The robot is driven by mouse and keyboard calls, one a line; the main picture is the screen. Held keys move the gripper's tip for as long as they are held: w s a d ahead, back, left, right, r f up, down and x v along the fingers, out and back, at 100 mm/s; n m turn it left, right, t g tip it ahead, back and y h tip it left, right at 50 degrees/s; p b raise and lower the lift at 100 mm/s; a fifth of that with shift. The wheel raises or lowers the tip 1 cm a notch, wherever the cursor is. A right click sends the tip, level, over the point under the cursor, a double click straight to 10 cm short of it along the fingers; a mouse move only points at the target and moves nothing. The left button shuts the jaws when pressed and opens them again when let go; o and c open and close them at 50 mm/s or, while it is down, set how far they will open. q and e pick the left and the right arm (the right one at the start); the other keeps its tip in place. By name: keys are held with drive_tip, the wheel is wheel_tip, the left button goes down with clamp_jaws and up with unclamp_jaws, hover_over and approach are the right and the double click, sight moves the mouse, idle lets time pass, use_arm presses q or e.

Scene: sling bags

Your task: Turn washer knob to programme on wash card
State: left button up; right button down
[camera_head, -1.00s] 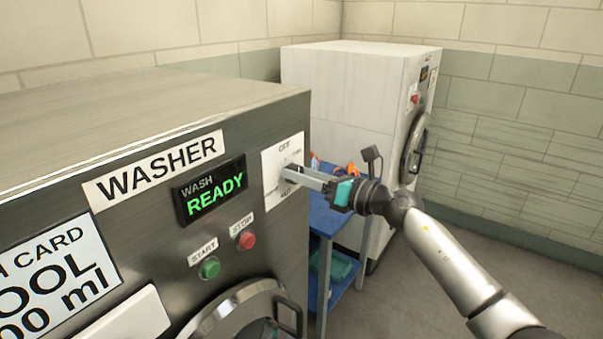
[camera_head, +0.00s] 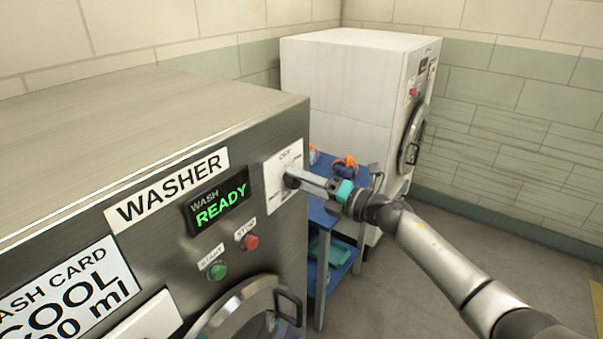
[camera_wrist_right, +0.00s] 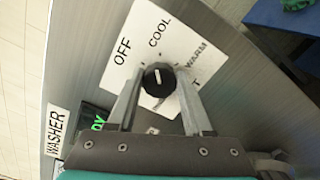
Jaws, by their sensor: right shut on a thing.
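The steel washer (camera_head: 140,130) stands at the left in the head view. Its wash card (camera_head: 70,295) reads COOL, with an amount in ml partly cut off. The black knob (camera_wrist_right: 158,79) sits on a white dial plate (camera_wrist_right: 139,50) marked OFF, COOL and WARM; a further label is partly hidden. The knob's white mark points up in the wrist view, roughly towards COOL. My right gripper (camera_wrist_right: 159,84) is shut on the knob, one finger on each side; it also shows in the head view (camera_head: 296,180). My left gripper is not in view.
The display (camera_head: 218,200) reads WASH READY. A green start button (camera_head: 218,271) and a red stop button (camera_head: 251,242) sit below it. A blue trolley (camera_head: 322,220) and a white machine (camera_head: 345,85) stand behind my right arm. The floor at right is clear.

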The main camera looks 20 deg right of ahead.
drive_tip(key=shift+m+p, duration=0.5)
drive_tip(key=shift+m, duration=0.5)
drive_tip(key=shift+c, duration=1.5)
unclamp_jaws()
drive_tip(key=shift+s+d+f, duration=0.1)
drive_tip(key=b+v, duration=0.2)
drive_tip(key=v, duration=1.3)
